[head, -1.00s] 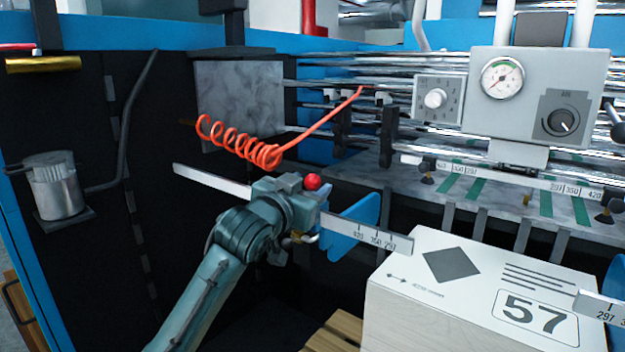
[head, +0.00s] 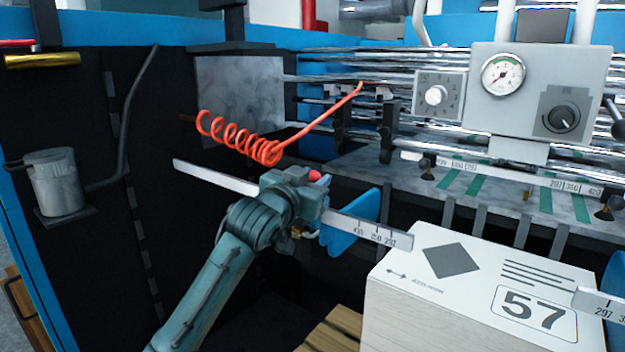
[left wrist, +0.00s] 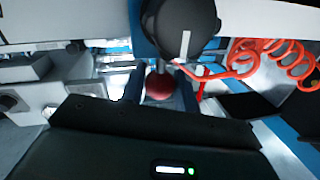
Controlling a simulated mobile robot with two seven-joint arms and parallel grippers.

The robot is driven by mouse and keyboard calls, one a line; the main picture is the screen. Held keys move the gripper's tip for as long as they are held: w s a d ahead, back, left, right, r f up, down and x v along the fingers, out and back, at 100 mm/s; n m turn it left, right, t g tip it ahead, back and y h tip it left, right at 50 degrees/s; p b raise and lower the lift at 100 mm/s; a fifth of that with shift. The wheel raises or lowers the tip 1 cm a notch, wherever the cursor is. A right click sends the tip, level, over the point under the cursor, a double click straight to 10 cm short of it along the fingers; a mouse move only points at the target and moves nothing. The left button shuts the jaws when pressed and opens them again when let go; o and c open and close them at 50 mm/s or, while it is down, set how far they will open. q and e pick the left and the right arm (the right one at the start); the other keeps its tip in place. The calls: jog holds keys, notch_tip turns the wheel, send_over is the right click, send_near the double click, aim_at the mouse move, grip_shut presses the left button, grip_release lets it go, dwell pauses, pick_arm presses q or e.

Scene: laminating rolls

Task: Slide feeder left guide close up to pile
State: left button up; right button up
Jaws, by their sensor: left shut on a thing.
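The feeder left guide is a blue plate (head: 350,226) hanging from a white scale bar (head: 372,230), with a red ball knob (head: 315,176) near its top. My left gripper (head: 313,182) is shut on this knob, which is partly covered by the fingers. In the left wrist view the red knob (left wrist: 158,86) sits between my dark fingers (left wrist: 159,92). The pile (head: 400,310) is a pale stack marked 57, to the right of the guide. A dark gap shows between plate and pile. My right gripper is not in view.
A coiled orange hose (head: 240,140) hangs behind my left gripper. A second blue plate (head: 614,285) stands at the pile's right, under another scale bar (head: 600,303). A grey control box (head: 535,90) with a gauge is above. A wooden pallet (head: 335,335) lies low.

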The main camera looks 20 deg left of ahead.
pick_arm(q)
grip_shut()
jog(key=s+d, duration=0.1)
jog(key=d, duration=0.1)
jog(key=s+d+p, duration=0.1)
jog(key=d, duration=0.2)
jog(key=s+d+p, duration=0.1)
jog(key=d, duration=0.2)
jog(key=o, duration=0.9)
grip_release()
jog(key=shift+w, duration=0.1)
jog(key=shift+c, duration=0.2)
jog(key=s+a+b, duration=0.2)
jog(key=s, duration=1.1)
